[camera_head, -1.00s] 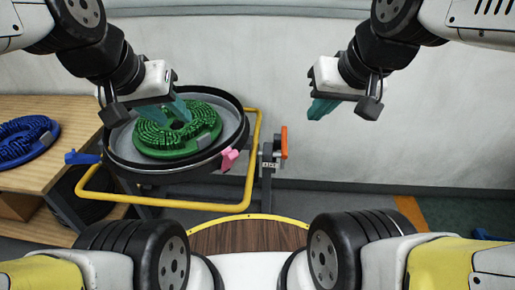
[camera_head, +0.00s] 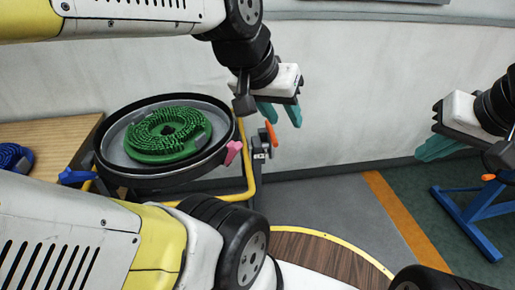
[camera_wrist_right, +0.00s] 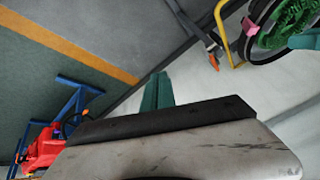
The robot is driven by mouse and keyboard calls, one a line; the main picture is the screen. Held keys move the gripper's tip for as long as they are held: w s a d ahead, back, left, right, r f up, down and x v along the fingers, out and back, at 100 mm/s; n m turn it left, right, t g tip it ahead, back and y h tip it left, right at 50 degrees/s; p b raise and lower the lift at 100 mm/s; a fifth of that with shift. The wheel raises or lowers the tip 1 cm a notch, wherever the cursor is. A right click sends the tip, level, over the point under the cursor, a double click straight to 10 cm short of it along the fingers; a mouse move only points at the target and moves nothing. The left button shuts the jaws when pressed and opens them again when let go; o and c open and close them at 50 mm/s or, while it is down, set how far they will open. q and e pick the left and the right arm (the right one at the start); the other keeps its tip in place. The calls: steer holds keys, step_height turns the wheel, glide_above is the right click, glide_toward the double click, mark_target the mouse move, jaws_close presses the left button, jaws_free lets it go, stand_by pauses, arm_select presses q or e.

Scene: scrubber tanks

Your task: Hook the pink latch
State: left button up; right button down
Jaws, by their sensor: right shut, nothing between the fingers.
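The pink latch (camera_head: 233,152) sits on the right side of the rim of a round dark tank (camera_head: 112,170). It also shows near the top of the right wrist view (camera_wrist_right: 250,27). My left gripper (camera_head: 280,115) is up and to the right of the latch, apart from it. Its two teal fingers are spread with nothing visible between them. My right gripper (camera_head: 438,148) is far to the right of the tank. Its teal fingers are together and empty, also in the right wrist view (camera_wrist_right: 157,92).
A blue stand (camera_head: 480,215) is at far right. Open floor lies between.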

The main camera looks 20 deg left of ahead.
steer(key=w+a+f+m+g+y, duration=0.2)
steer(key=w+a+f+g+y, duration=0.25)
steer(key=a+f+g, duration=0.5)
steer(key=m+t+y, duration=0.7)
steer(key=m+y, duration=0.9)
steer(key=m, duration=0.2)
glide_toward(231, 152)
steer(key=w+a+r, duration=0.2)
steer(key=a+r, duration=0.1)
steer(key=r, duration=0.1)
steer(key=shift+a+r, duration=0.2)
steer(key=shift+a, duration=0.05)
